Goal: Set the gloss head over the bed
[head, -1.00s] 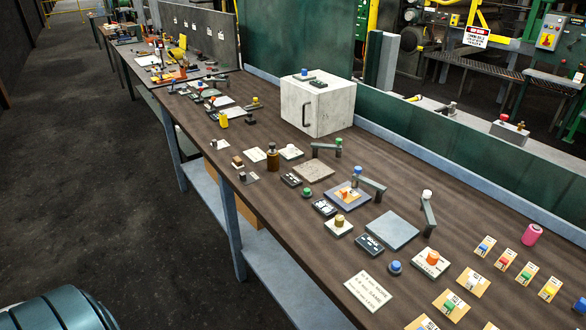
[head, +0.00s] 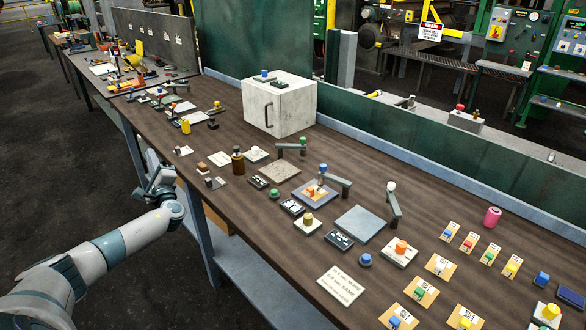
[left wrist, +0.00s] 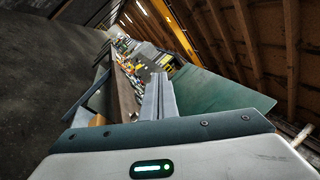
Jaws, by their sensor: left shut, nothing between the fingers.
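Three short grey swing arms stand on the bench, and I cannot tell which is the gloss head. One has a green knob (head: 292,147) and stands behind a stone-grey square plate (head: 280,172). One has a blue knob (head: 337,180) and reaches beside a blue-grey plate with an orange-marked sample (head: 315,193). One has a white knob (head: 394,206) and stands right of a bare grey plate (head: 360,224). My left gripper (head: 152,160) is shut and empty, off the bench's near edge, far from these arms. Its grey fingers show in the left wrist view (left wrist: 158,97). My right gripper is out of view.
A white box with a handle (head: 275,105) stands at the back of the brown bench (head: 235,120). Small buttons, labelled blocks and a brown bottle (head: 238,161) crowd the top. A green panel (head: 440,155) lines the back. The dark floor (head: 60,170) at left is clear.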

